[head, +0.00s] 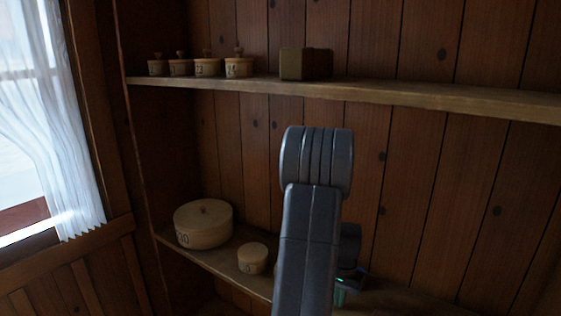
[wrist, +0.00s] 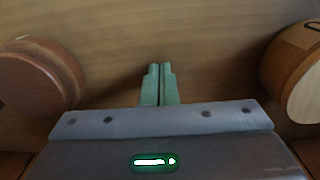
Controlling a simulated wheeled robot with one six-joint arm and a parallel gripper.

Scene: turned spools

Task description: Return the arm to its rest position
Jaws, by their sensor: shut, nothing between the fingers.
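My gripper (wrist: 160,70) shows in the wrist view with its two green fingers together and nothing between them. It is in front of a wooden shelf surface, between two round wooden pieces at the left and right edges. In the head view my grey arm rises in the middle of the picture and bends. Only a small green part of the gripper (head: 340,297) shows there, low and behind the arm, near the lower shelf (head: 220,264). Its fingertips are hidden or too small to make out in that view.
On the lower shelf stand a large round lidded box (head: 203,226) and a small round one (head: 252,259), left of my arm. Several small knobbed pots (head: 207,67) and a dark block (head: 305,64) stand on the upper shelf (head: 430,96). A curtained window (head: 40,120) is at left.

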